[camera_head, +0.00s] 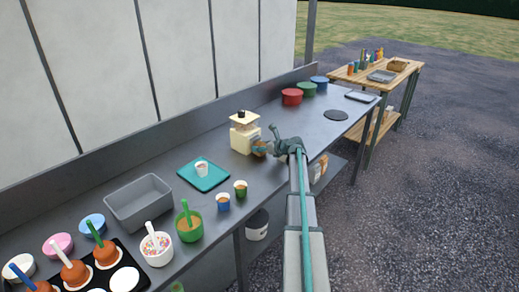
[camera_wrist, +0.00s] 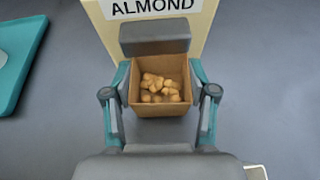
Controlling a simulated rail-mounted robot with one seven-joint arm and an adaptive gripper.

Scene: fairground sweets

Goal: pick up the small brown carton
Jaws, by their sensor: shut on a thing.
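The small brown carton (camera_wrist: 160,119) is open at the top and holds several light brown nuts (camera_wrist: 160,88) in the wrist view. My gripper (camera_wrist: 160,96) has one finger on each side of the carton and is shut on it. The carton is upright, right in front of a cream dispenser labelled ALMOND (camera_wrist: 208,14), under its grey spout (camera_wrist: 155,37). In the head view my gripper (camera_head: 268,147) is at the dispenser (camera_head: 244,138), and the carton (camera_head: 259,148) is partly hidden by the gripper. I cannot tell whether the carton touches the counter.
Blue (camera_head: 223,203) and green (camera_head: 240,187) cups stand near the counter's front edge. A grey bin (camera_head: 139,203) is further left. Red (camera_head: 292,96) and green (camera_head: 306,89) tubs stand behind, right of the dispenser.

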